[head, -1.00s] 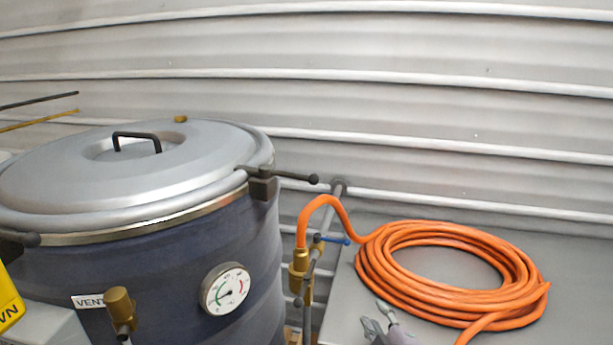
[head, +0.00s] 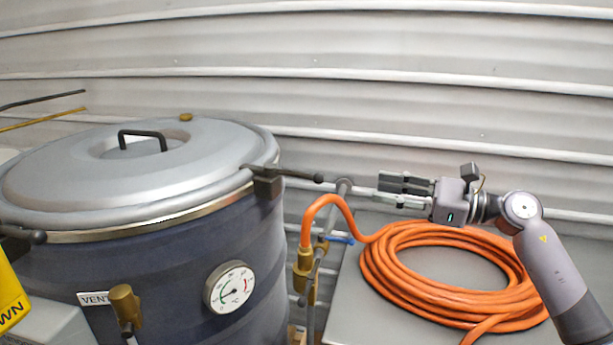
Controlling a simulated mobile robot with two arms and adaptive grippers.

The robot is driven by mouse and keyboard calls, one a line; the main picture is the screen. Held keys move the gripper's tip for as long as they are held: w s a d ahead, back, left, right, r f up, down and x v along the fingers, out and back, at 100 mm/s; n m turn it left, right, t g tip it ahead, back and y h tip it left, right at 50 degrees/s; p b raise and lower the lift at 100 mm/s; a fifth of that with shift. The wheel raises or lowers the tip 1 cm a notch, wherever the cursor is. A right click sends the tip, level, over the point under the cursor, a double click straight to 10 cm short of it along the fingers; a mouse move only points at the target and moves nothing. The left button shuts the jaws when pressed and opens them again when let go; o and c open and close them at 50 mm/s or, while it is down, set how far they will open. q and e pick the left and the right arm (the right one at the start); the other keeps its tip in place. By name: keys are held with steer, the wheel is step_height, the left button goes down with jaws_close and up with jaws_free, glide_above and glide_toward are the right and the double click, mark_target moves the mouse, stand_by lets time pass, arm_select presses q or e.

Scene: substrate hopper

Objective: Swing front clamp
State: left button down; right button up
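Another clamp (head: 22,236) shows at the left front of the rim, partly cut off by the frame. My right gripper (head: 380,190) is raised above the orange hose coil, fingers pointing left. It is apart from the right clamp's ball end. A gap shows between its fingers, and nothing is held there. My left gripper is not in view.
An orange hose (head: 400,290) lies coiled on a grey top and runs to a brass valve (head: 303,275) beside the vessel. A dial gauge (head: 229,287) and a brass vent fitting (head: 124,304) stick out in front. A yellow sign (head: 11,297) stands at the left edge.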

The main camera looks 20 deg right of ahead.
mark_target(313, 178)
steer(key=p+x, duration=0.8)
steer(key=x, duration=0.9)
steer(key=shift+p, duration=0.35)
steer(key=shift+w+a, duration=0.15)
steer(key=shift+c, duration=0.5)
steer(key=c, duration=0.5)
jaws_close()
steer(key=shift+f, duration=0.1)
